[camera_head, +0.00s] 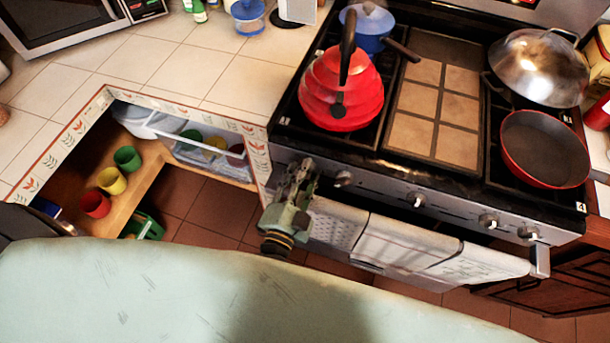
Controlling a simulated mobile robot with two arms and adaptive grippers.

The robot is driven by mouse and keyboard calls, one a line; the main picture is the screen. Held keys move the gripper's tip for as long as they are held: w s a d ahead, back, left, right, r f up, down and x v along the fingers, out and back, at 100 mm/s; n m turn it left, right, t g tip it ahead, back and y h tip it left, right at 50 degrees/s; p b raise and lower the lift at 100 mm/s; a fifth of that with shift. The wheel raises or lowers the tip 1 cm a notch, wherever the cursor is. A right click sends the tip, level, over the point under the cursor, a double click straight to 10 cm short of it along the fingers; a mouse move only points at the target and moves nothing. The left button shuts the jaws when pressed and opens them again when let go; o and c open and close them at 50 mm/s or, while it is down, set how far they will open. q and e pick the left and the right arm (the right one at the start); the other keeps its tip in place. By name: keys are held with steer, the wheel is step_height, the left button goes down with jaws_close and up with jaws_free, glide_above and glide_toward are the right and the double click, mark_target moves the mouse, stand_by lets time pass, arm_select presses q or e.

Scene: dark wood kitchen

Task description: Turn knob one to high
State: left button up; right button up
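The stove's front panel carries a row of silver knobs. The leftmost one that shows is a knob (343,179), with another knob (415,200) right of it and two more knobs (488,221) (530,233) near the right end. No number one shows clearly on the panel. My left gripper (301,168) is at the left end of the panel, just left of the leftmost visible knob, its fingertips toward the panel. It covers that part of the panel, so contact or a knob behind it is hidden. Its finger opening cannot be made out. My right gripper is not in view.
A red kettle (341,98) stands on the stove above my gripper, with a blue pot (368,25) behind. A red pan (545,149) and silver lidded pan (538,66) are at right. Towels (405,246) hang on the oven handle. An open cabinet with cups (111,181) is at left.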

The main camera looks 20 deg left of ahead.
arm_select(q)
steer(key=shift+f, duration=0.1)
steer(key=c, duration=0.6)
steer(key=shift+c, duration=0.2)
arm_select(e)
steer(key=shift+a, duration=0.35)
arm_select(q)
steer(key=shift+s+d, duration=0.1)
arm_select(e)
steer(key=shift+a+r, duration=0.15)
arm_select(q)
steer(key=shift+n, duration=0.4)
steer(key=n+p, duration=0.1)
steer(key=n, duration=0.2)
steer(key=shift+d, duration=0.1)
steer(key=n, duration=0.3)
steer(key=shift+d, duration=0.1)
steer(key=shift+n+p, duration=0.3)
steer(key=shift+n, duration=0.5)
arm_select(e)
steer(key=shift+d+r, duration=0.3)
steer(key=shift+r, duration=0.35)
arm_select(q)
steer(key=shift+n, duration=0.3)
